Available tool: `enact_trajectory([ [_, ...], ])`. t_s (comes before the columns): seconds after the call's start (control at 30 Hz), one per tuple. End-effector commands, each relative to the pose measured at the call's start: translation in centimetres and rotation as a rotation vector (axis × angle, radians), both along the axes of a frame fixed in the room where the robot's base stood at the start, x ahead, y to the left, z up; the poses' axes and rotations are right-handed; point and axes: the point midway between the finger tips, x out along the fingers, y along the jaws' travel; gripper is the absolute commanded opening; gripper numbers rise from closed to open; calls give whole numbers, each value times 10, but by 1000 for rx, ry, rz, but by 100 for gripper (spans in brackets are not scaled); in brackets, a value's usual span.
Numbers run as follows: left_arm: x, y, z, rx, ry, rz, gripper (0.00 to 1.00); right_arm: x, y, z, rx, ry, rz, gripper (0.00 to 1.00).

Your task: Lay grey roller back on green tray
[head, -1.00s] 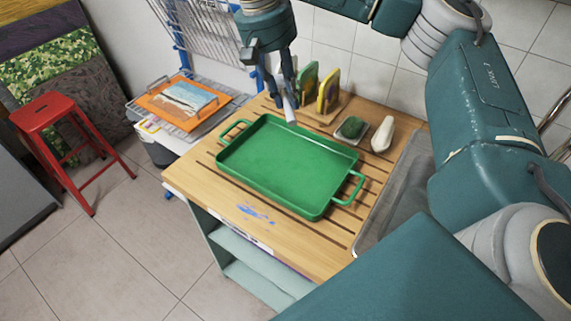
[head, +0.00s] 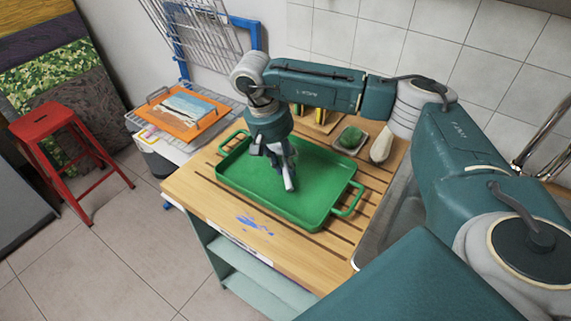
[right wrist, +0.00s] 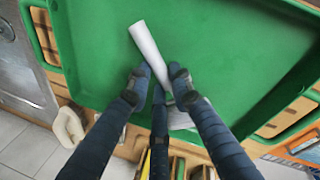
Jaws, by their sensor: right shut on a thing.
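The green tray (head: 310,206) lies on the slatted wooden counter, with a raised rim and a handle at each end. It fills much of the right wrist view (right wrist: 235,60). My right gripper (head: 283,165) is over the tray, pointing down, and its fingers are shut on the pale grey roller (head: 289,183). In the right wrist view the roller (right wrist: 149,48) sticks out from between the fingertips (right wrist: 160,80), over the tray floor. I cannot tell whether it touches the tray. My left gripper is not in view.
Behind the tray are a small dish with a green item (head: 351,138), a pale bottle-shaped item (head: 381,146) and a rack of coloured pieces (head: 318,120). A sink edge (head: 385,210) is at the right. An orange tray (head: 180,112) and a red stool (head: 62,140) are left.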

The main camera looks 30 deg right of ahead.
Motion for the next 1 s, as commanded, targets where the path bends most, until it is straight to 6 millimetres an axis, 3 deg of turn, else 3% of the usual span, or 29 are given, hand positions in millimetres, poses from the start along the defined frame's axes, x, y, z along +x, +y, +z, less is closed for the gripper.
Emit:
enact_trajectory([
  [0.1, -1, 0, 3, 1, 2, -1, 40, -1, 0, -11, 1, 1, 1, 0],
  [0.43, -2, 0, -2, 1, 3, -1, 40, 0, 0, -15, 0, 0, 1, 0],
  [0.47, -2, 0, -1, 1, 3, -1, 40, 0, 0, -14, 0, 0, 1, 25],
  [0.53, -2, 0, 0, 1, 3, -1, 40, 0, 0, -14, 0, 0, 1, 38],
  [0.83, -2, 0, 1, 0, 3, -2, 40, 0, 0, -13, 1, 0, 1, 39],
  [1.0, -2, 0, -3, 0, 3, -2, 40, 2, 3, -1, 1, -3, 1, 39],
])
